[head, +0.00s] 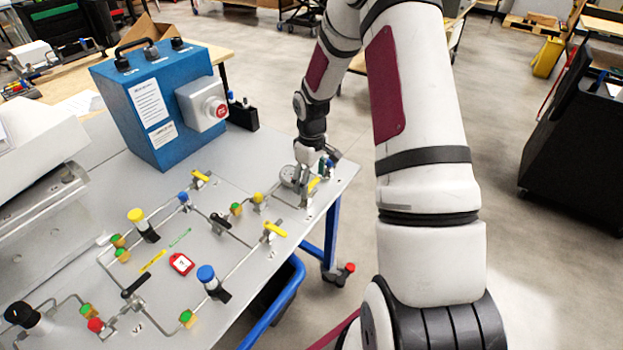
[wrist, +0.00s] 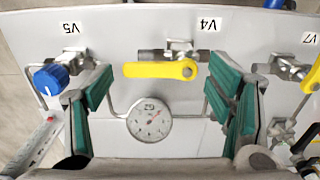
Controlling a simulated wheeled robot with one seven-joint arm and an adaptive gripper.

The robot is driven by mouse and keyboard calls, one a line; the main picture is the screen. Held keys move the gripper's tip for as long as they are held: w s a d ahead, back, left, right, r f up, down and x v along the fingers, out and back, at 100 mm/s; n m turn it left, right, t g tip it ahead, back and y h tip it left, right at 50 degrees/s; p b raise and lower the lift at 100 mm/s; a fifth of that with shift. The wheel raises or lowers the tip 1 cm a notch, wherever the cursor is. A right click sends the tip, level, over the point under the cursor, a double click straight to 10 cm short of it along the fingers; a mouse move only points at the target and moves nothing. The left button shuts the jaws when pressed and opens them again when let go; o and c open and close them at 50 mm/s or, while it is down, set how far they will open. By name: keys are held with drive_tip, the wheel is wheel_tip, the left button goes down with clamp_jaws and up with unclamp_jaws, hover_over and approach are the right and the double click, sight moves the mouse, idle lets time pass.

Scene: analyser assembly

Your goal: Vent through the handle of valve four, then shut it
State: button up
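Valve four, labelled V4 (wrist: 209,24), stands at the top middle of the wrist view, with its metal body (wrist: 178,48) on a horizontal pipe. Its yellow lever handle (wrist: 155,70) points left from its pivot, lying roughly parallel to that pipe. In the head view a yellow handle (head: 313,184) shows under my gripper (head: 310,158) near the panel's far right corner. In the wrist view my gripper (wrist: 158,92) is open, its green-padded fingers apart on either side of the handle. I see no clear contact with it.
A round gauge (wrist: 149,120) sits between my fingers. The V5 blue knob (wrist: 48,78) is close beside the left finger; the V7 valve (wrist: 292,70) is at the right. A blue box (head: 155,100) and several other valves stand on the panel (head: 200,240).

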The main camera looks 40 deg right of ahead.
drive_tip(key=c, duration=0.7)
drive_tip(key=m, duration=0.3)
drive_tip(key=shift+s+d+m, duration=0.1)
drive_tip(key=shift+s+m, duration=0.3)
drive_tip(key=m, duration=0.3)
drive_tip(key=shift+s+m+b, duration=0.3)
drive_tip(key=shift+s+b, duration=0.05)
drive_tip(key=shift+s, duration=0.05)
drive_tip(key=m, duration=0.4)
drive_tip(key=s+a+m+b, duration=0.1)
drive_tip(key=m, duration=0.1)
drive_tip(key=shift+s, duration=0.1)
drive_tip(key=shift+s+a+m, duration=0.15)
drive_tip(key=shift+a+m, duration=0.05)
drive_tip(key=shift+m, duration=0.9)
drive_tip(key=shift+s+a+m, duration=0.1)
drive_tip(key=shift+a+m, duration=0.05)
drive_tip(key=shift+m, duration=0.95)
